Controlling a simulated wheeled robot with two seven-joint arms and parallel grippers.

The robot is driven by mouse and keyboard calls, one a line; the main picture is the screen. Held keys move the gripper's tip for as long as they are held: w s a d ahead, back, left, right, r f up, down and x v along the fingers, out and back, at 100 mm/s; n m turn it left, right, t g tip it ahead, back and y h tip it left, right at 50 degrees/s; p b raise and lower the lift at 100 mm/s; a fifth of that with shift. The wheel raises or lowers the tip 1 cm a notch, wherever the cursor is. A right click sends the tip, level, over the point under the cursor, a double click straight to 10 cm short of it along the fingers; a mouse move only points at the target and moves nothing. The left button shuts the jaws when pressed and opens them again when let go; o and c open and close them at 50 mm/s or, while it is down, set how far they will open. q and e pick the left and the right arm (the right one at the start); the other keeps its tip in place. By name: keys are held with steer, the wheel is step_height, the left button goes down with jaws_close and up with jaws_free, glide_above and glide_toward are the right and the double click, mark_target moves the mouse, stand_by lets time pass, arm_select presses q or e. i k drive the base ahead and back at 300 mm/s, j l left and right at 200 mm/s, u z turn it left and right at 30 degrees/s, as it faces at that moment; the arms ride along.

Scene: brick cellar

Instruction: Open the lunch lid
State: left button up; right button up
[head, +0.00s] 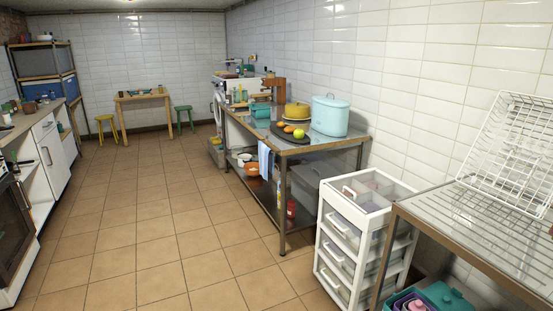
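No lunch box is plain to me by name in the head view. A small teal box (261,110) sits on the far part of the metal table, too small to tell whether its lid is shut. A teal container (446,297) with a small pink piece on it is at the bottom right, below the metal rack table, partly cut off by the picture edge. I cannot tell which of these is the lunch box. Neither of my grippers is in view.
The metal table (299,149) along the right wall holds a light blue pot (330,116), a yellow pot (297,111) and fruit. A white drawer cart (345,240) and a wire rack (513,150) stand nearer. The tiled floor (150,240) is clear in the middle.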

mark_target(253, 106)
steer(key=i+j+u, duration=0.3)
steer(key=i, duration=0.65)
steer(key=i+u, duration=0.35)
steer(key=i, duration=3.15)
